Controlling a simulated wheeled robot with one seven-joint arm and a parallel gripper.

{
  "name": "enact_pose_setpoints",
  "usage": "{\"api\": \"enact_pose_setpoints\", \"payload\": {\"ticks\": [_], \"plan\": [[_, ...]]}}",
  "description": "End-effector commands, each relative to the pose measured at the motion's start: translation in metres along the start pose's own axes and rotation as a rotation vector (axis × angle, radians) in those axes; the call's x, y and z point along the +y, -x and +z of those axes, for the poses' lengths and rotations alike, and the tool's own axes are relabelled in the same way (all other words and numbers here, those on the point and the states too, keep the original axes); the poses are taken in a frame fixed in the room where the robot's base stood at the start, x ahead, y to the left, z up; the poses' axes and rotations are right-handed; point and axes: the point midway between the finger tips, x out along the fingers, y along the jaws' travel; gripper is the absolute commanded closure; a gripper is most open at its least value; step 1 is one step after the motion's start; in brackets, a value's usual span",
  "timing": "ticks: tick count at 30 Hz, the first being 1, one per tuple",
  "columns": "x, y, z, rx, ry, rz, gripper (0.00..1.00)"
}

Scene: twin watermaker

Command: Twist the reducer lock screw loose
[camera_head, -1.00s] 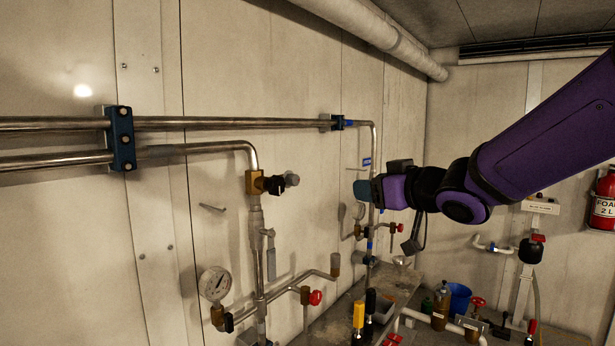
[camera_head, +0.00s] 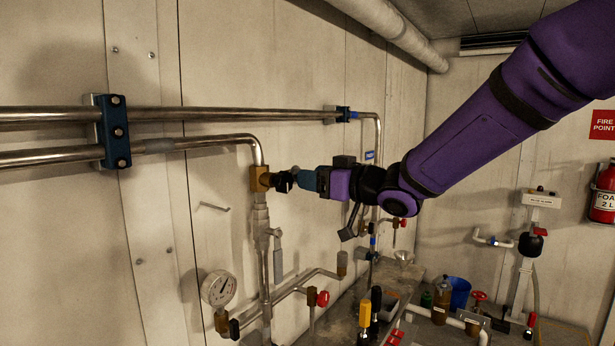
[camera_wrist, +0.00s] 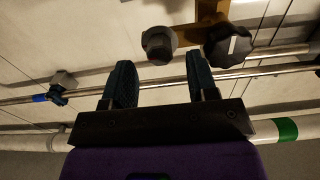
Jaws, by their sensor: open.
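A brass reducer block (camera_head: 260,178) sits on the wall pipe, below the pipe's bend. In the wrist view two knobs show on it: a grey round one (camera_wrist: 158,43) and a darker, lobed one (camera_wrist: 228,43). I cannot tell for sure which is the lock screw. My gripper (camera_head: 296,181) comes in from the right, close to the knobs, and partly hides them in the head view. In the wrist view my gripper (camera_wrist: 160,70) is open and empty. The grey knob lies ahead of the gap between its fingertips; the darker knob lies to the right of that gap.
Metal pipes (camera_head: 220,113) run along the wall above and left. A pressure gauge (camera_head: 219,288) and a red-knobbed valve (camera_head: 322,298) are below. A yellow-handled tool (camera_head: 365,313) stands at the bench. Open air lies right of the block, around my arm.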

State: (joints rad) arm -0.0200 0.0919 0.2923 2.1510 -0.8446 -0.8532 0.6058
Motion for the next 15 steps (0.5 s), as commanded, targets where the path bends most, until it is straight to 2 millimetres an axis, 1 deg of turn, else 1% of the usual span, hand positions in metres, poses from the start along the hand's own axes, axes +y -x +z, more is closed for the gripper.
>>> {"api": "enact_pose_setpoints", "payload": {"ticks": [1,6,15], "plan": [[0.000,-0.007,0.000,0.000,-0.001,0.000,0.47],[0.000,-0.020,0.000,0.000,0.000,0.000,0.47],[0.000,-0.022,0.000,0.000,0.001,0.001,0.47]]}}
